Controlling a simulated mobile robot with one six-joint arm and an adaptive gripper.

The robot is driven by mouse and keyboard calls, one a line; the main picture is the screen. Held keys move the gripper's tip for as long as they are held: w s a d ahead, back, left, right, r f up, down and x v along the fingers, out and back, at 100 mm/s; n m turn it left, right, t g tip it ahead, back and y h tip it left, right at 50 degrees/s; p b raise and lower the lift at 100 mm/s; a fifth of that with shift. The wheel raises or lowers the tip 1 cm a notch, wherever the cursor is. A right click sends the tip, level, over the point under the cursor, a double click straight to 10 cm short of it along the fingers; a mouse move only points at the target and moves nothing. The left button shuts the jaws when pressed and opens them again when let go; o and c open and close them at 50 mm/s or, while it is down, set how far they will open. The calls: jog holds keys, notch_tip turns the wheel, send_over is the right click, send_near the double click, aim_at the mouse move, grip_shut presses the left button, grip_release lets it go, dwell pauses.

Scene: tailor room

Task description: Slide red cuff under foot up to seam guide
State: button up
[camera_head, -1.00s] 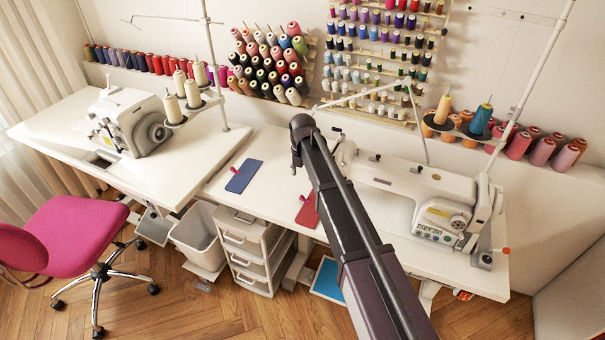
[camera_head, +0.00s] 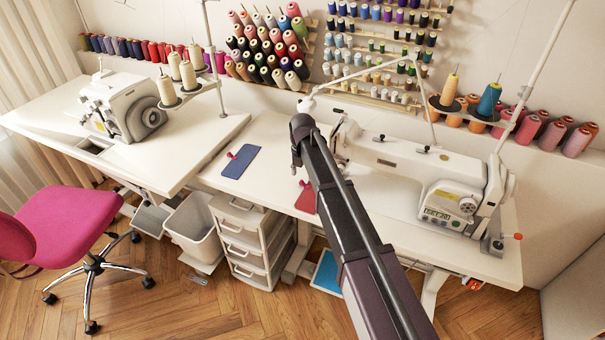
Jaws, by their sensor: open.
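The red cuff (camera_head: 305,201) lies flat near the front edge of the white sewing table, partly covered by my arm. A small red knob (camera_head: 302,183) shows at its upper left corner. The white sewing machine (camera_head: 415,165) stands to the right, its head end just right of my arm. Its presser foot and seam guide are hidden or too small to make out. My dark arm reaches up from the bottom over the table. Its far end is near the machine's head, and I cannot see my gripper's fingers, which seem hidden behind the arm.
A blue cuff (camera_head: 240,161) with a red knob lies left of the red one. A second machine (camera_head: 122,108) stands on the left table. A drawer unit (camera_head: 247,240), a bin (camera_head: 195,225) and a pink chair (camera_head: 70,225) stand below. Thread cones line the wall.

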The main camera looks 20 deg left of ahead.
aim_at(302, 181)
jog(key=shift+f+b, duration=1.35)
jog(key=shift+f, duration=0.25)
grip_shut()
